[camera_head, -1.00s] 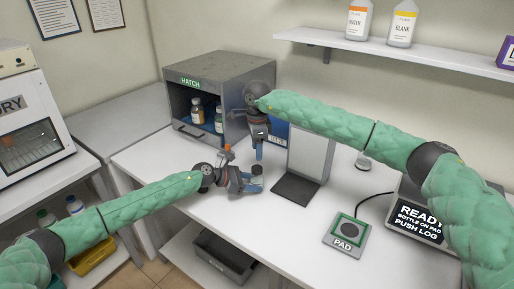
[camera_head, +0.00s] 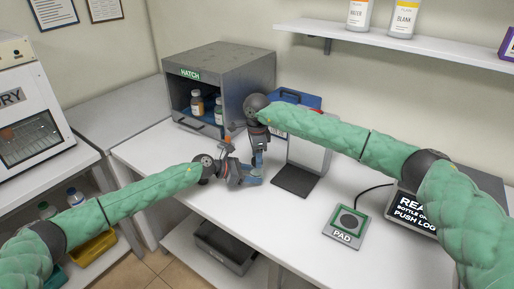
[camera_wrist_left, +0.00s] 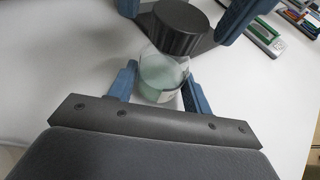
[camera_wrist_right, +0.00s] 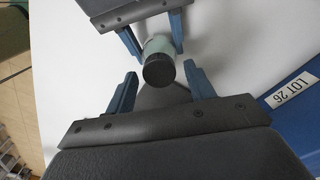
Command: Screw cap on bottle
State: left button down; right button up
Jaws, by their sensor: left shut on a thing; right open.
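A clear glass bottle with pale green contents (camera_wrist_left: 160,82) stands between the blue fingers of my left gripper (camera_head: 250,177), which is shut on it. A black round cap (camera_wrist_left: 181,27) is at the bottle's mouth, and also shows in the right wrist view (camera_wrist_right: 158,70). I cannot tell whether it is fully seated. My right gripper (camera_wrist_right: 161,72) is open, with one finger on each side of the cap and gaps beside it. In the head view the bottle and cap are mostly hidden by the grippers.
The open hatch (camera_head: 220,60) at the back left holds small bottles (camera_head: 197,102). A dark plate with an upright panel (camera_head: 295,181) is just right of the grippers. The pad (camera_head: 347,224) and a display (camera_head: 413,208) are farther right. A blue LOT 26 object (camera_wrist_right: 300,95) lies close behind.

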jog(key=shift+f, duration=0.45)
jog(key=c, duration=1)
jog(key=m, duration=0.6)
pick_arm(q)
jog(key=shift+d, duration=0.1)
pick_arm(e)
jog(key=m, duration=0.5)
jog(key=shift+m, duration=0.4)
jog(key=o, duration=1.1)
jog(key=shift+r, duration=2.2)
